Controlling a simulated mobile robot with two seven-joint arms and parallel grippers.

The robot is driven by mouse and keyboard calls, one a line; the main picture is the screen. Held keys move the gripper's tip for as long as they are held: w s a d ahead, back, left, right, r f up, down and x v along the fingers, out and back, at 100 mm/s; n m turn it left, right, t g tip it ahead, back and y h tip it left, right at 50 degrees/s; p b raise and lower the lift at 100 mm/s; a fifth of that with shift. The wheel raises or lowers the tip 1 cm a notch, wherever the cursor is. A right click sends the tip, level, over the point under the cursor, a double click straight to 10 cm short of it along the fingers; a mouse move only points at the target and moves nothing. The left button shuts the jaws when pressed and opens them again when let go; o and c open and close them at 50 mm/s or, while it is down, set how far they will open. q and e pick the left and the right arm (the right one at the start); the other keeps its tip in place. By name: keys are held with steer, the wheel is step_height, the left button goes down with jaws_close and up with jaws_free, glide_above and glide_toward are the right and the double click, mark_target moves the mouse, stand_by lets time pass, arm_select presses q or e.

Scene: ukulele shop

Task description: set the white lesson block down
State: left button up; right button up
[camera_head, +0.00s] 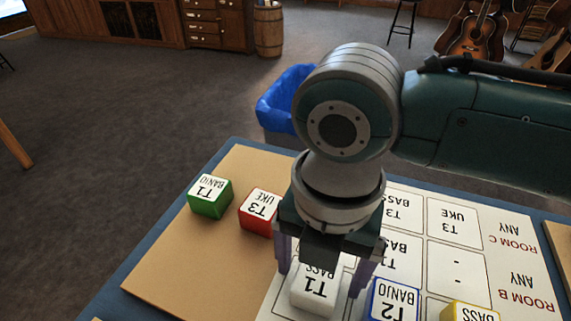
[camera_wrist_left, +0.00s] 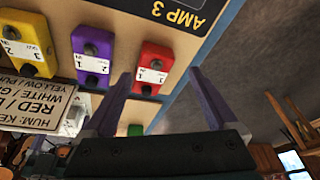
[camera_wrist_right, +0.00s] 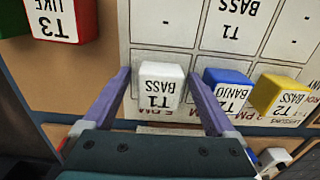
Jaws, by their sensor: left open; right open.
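The white lesson block (camera_head: 316,289), marked T1 BASS, is upright on the printed room grid (camera_head: 457,262). In the right wrist view the white block (camera_wrist_right: 161,85) stands in the left column, in line with the blue block. My right gripper (camera_wrist_right: 159,75) is open, with one finger on each side of the white block and a narrow gap at each side. In the head view my right gripper (camera_head: 321,272) points down over the block and partly covers it. My left gripper (camera_wrist_left: 158,78) is open and empty, near several coloured pedals, and shows only in the left wrist view.
A blue T2 BANJO block (camera_head: 394,300) and a yellow T2 BASS block (camera_head: 468,312) stand right of the white block. A green T1 BANJO block (camera_head: 210,197) and a red T3 UKE block (camera_head: 259,211) stand on the bare tan board at left. A red pedal (camera_wrist_left: 153,68) is near my left gripper.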

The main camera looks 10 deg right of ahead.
arm_select(q)
steer(key=shift+r, duration=0.2)
arm_select(e)
steer(key=shift+r, duration=0.55)
arm_select(q)
step_height(320, 180, up, 3)
steer(key=p, duration=0.3)
steer(key=shift+f, duration=0.2)
arm_select(e)
step_height(320, 180, up, 11)
steer(key=shift+r, duration=0.15)
